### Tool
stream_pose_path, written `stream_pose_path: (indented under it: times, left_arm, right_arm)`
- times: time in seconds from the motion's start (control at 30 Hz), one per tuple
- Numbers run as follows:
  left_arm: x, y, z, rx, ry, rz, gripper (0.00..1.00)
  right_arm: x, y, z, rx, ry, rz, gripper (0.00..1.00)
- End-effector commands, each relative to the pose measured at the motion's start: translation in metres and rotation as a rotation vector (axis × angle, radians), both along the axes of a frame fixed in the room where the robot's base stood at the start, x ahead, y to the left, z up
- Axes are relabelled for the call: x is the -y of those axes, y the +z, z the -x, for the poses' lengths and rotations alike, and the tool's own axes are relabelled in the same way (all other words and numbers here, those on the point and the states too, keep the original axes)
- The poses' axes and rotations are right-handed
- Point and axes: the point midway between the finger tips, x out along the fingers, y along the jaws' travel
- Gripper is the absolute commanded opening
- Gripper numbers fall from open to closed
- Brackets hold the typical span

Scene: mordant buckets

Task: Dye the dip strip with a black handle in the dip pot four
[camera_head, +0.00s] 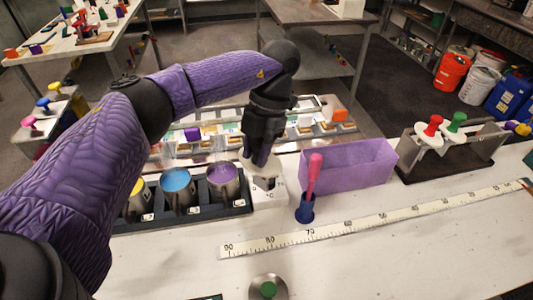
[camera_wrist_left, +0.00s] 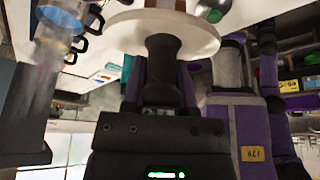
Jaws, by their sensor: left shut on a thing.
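My left gripper (camera_head: 262,158) is shut on the black handle (camera_wrist_left: 163,50) of a dip strip. The strip's white disc (camera_wrist_left: 160,32) shows beyond the handle in the wrist view, with a short piece of strip (camera_wrist_left: 165,4) past it. In the head view the gripper hides most of the handle, and the disc is above a white block (camera_head: 268,188). A dark rack (camera_head: 240,207) holds a yellow pot (camera_head: 137,205), a blue pot (camera_head: 177,188) and a purple pot (camera_head: 223,180). I cannot tell which pot is four. My right gripper is out of view.
Right of the white block stand a blue holder (camera_head: 305,210) with a pink-handled tool (camera_head: 314,175) and a purple bin (camera_head: 347,166). A stand (camera_head: 462,152) at right holds red- and green-handled strips. A long ruler (camera_head: 370,221) crosses the white table.

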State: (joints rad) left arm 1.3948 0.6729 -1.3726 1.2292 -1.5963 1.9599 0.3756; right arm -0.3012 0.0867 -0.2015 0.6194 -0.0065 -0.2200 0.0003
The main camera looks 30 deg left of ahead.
Motion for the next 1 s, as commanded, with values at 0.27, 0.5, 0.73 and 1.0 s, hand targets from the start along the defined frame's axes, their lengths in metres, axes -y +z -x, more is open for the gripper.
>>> stream_pose_path:
  times: [0.27, 0.5, 0.73, 1.0]
  left_arm:
    - [-0.029, 0.012, -0.007, -0.006, 0.839, 0.001, 0.0]
    - [-0.062, 0.024, -0.01, 0.001, 1.6, -0.008, 0.0]
    - [-0.09, 0.032, -0.013, 0.004, 2.254, -0.006, 0.0]
    - [-0.099, 0.025, -0.014, 0.0, 2.47, -0.005, 0.0]
  right_arm:
    - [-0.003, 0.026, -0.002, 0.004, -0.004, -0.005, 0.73]
    - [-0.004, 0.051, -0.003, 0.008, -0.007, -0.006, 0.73]
    - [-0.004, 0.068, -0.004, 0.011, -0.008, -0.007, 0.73]
    - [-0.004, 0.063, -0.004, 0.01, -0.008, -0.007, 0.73]
